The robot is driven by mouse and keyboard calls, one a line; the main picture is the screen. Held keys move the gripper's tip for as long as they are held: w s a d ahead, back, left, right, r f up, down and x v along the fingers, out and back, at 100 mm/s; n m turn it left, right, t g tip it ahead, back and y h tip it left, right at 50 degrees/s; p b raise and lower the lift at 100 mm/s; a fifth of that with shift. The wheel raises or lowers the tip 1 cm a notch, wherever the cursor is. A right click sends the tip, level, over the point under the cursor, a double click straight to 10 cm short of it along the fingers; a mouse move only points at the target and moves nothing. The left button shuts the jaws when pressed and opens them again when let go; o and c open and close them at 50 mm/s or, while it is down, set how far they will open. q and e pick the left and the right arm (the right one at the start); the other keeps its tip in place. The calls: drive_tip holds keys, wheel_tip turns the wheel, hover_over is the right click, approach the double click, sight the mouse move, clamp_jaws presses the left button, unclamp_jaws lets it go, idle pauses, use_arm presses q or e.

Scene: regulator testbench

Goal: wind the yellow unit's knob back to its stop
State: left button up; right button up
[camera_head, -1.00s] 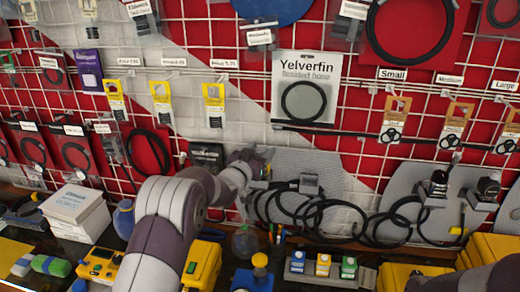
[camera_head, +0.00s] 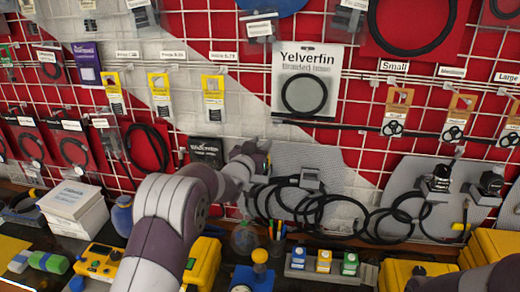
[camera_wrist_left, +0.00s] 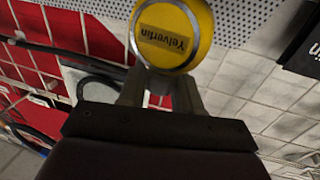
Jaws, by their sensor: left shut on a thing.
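The yellow unit (camera_wrist_left: 172,35) shows in the left wrist view as a round yellow face with a silvery rim and a "Yelverfin" label, upside down. My left gripper (camera_wrist_left: 164,84) reaches its lower edge, one finger at each side, and is shut on what appears to be its knob. The knob itself is mostly hidden between the fingers, so I cannot tell its turn. In the head view my left gripper (camera_head: 264,164) is small, at the perforated grey panel, and the unit is mostly hidden there. My right gripper does not show.
Black hoses (camera_head: 318,210) hang in coils just right of my left gripper. Dark regulators (camera_head: 438,182) stand out from the panel farther right. Below are a yellow case (camera_head: 202,264), a pen cup (camera_head: 276,242) and small boxes (camera_head: 322,262). White boxes (camera_head: 75,205) stand left.

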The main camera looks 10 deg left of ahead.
use_arm(q)
drive_tip(key=shift+d+f+n+y+b, duration=0.15)
drive_tip(key=shift+n+y+b, duration=0.35)
drive_tip(key=shift+y+b, duration=0.4)
drive_tip(key=shift+a+f+n+y+b, duration=0.1)
drive_tip(key=shift+n+y+b, duration=0.4)
drive_tip(key=shift+y+b, duration=0.35)
drive_tip(key=shift+d+r+n+y, duration=0.1)
drive_tip(key=shift+r+n+y, duration=0.05)
drive_tip(key=shift+n+y, duration=0.3)
drive_tip(key=shift+r+n+y, duration=0.3)
drive_tip(key=shift+n+y, duration=0.15)
drive_tip(key=shift+y, duration=0.35)
drive_tip(key=n+g+y+p, duration=0.1)
drive_tip(key=n+y+p, duration=0.1)
drive_tip(key=y+p, duration=0.1)
drive_tip(key=n+y+p, duration=0.2)
drive_tip(key=y+p, duration=0.1)
drive_tip(key=p, duration=0.1)
drive_tip(key=shift+r+g+y, duration=0.2)
drive_tip(key=shift+g+y, duration=0.1)
drive_tip(key=shift+g, duration=0.1)
drive_tip(key=shift+f+n+g+y+p, duration=0.1)
drive_tip(key=shift+n+g+y+p, duration=0.3)
drive_tip(key=shift+n+y, duration=0.25)
drive_tip(key=shift+f+n+g+y+p, duration=0.25)
drive_tip(key=shift+n+g+y+p, duration=0.1)
drive_tip(key=shift+n+g+y, duration=1.5)
drive_tip(key=shift+g+y, duration=0.15)
drive_tip(key=shift+y, duration=0.05)
